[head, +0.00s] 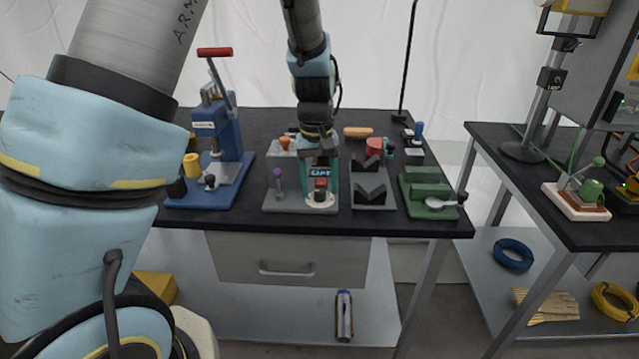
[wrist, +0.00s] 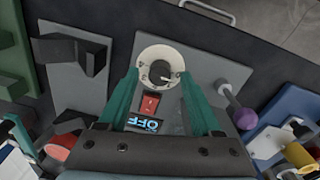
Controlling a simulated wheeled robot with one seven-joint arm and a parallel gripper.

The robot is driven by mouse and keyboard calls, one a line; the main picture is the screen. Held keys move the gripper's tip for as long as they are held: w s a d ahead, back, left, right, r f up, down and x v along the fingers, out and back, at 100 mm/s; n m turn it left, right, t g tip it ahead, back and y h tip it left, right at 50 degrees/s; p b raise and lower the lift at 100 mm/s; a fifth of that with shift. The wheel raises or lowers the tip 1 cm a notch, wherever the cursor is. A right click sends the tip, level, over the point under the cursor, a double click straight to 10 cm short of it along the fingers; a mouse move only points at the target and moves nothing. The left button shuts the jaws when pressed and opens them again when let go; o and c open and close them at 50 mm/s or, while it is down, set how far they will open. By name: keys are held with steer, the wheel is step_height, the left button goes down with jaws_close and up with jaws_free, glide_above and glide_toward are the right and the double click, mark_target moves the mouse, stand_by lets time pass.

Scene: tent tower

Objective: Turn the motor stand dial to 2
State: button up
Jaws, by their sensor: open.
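The motor stand (head: 290,200) is a grey plate on the black bench; it also shows in the wrist view (wrist: 205,70). Its dial (wrist: 160,69) is a round white face with a dark knob, near the plate's edge; it also shows in the head view (head: 320,198). Beside the dial are a red switch (wrist: 150,103) and a small display (wrist: 144,124) that appears to read OFF, upside down in the wrist view. My gripper (wrist: 160,80) is open, its teal fingers on either side of the dial. I cannot tell whether they touch it. The dial's number is too small to read.
A purple-knobbed lever (head: 277,178) stands at the left of the plate. A blue press (head: 218,145) is further left. Grey V-blocks (head: 374,190) and a green fixture (head: 428,195) stand to the right. A second table (head: 510,160) is at far right.

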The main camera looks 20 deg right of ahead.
steer(key=shift+f, duration=0.25)
jaws_close()
stand_by(0.4)
